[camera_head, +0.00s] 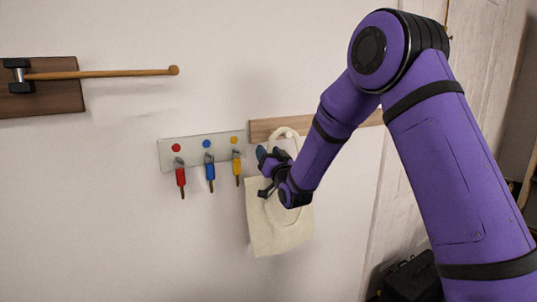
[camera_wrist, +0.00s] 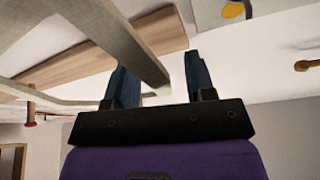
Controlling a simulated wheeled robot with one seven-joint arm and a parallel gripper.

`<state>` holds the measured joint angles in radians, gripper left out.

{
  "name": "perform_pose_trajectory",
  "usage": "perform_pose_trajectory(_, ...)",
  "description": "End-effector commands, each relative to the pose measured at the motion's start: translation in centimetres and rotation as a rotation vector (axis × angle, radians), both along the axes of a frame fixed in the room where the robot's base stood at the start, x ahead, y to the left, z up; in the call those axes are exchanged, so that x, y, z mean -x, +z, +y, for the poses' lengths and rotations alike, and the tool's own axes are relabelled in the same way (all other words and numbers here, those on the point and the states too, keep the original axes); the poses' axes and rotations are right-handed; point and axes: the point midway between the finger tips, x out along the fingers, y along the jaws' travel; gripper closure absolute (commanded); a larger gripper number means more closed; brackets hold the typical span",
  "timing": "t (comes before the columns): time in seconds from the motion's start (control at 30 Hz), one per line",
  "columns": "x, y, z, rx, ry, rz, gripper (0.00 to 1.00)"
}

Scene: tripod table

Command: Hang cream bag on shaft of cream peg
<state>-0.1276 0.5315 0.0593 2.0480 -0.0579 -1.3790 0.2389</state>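The cream bag (camera_head: 281,228) hangs against the wall in the head view. Its handle loop (camera_head: 285,131) reaches up in front of the wooden rail, where a small pale peg end (camera_head: 288,135) seems to show inside the loop. Whether the handle bears on the peg is too small to tell. My gripper (camera_head: 264,173) is at the bag's upper left, in front of the handle's base. In the wrist view its two blue fingers (camera_wrist: 160,82) stand apart. A cream strap (camera_wrist: 115,38) runs down to the gap between them; no firm grip shows.
The wooden rail (camera_head: 262,130) is partly behind my arm. A pale board (camera_head: 205,148) with red, blue and yellow hanging tools is close to the left. A wooden rod (camera_head: 110,74) sticks out at upper left. A black case (camera_head: 412,279) is at lower right.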

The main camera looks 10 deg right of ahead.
Motion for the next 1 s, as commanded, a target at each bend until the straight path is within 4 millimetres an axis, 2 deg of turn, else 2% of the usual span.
perform_pose_trajectory(0.13, 0.2, -0.1, -0.1, 0.0, 0.0, 0.001, 0.5)
perform_pose_trajectory(0.27, 1.3, -0.6, -0.3, 0.0, 0.0, 0.002, 0.5)
perform_pose_trajectory(0.7, 8.3, -3.4, -1.9, 0.0, 0.0, 0.002, 0.5)
perform_pose_trajectory(0.87, 9.5, -3.8, -2.2, 0.0, 0.0, 0.001, 0.5)
perform_pose_trajectory(1.0, 9.8, -3.3, -2.5, 0.013, -0.006, 0.023, 0.5)
